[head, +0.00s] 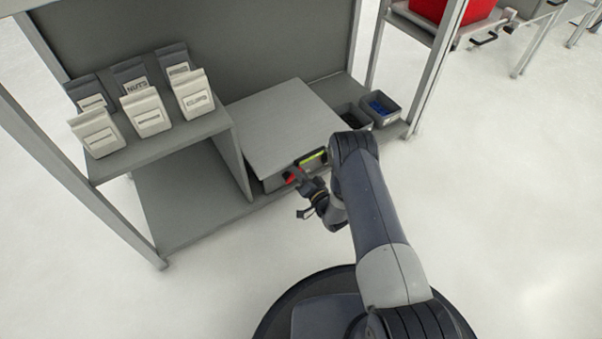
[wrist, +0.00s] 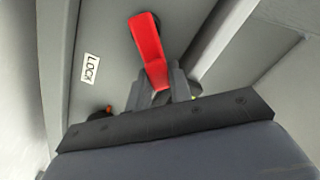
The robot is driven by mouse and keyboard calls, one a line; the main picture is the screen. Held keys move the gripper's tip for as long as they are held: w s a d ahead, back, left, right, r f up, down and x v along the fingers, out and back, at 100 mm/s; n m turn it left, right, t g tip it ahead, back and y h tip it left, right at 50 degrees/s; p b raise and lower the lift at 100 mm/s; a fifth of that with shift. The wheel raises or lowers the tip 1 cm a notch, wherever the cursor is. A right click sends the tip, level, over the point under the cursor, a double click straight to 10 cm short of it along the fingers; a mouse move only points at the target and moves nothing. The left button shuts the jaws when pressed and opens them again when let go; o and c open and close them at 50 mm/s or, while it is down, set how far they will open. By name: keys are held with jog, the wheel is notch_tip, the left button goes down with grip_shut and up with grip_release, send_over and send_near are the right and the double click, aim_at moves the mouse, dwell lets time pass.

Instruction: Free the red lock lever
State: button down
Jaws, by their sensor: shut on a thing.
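The red lock lever (head: 292,178) is on the front of a grey box (head: 288,124) on the shelf unit. In the wrist view the red lever (wrist: 147,42) runs from the grey panel down to my gripper (wrist: 160,93). The gripper's two fingers are shut on the lever's near end. A white label reading LOCK (wrist: 91,68) is on the panel to the left of the lever. In the head view my gripper (head: 302,190) is at the box's front, partly hidden by my own arm.
A yellow-green strip (head: 313,158) is on the box front beside the lever. Several labelled bags (head: 147,112) stand on a raised shelf at left. Small bins, one with blue contents (head: 383,106), sit right of the box. The floor in front is clear.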

jog(key=shift+s, duration=0.1)
dwell(0.4)
jog(key=c, duration=1.3)
grip_release()
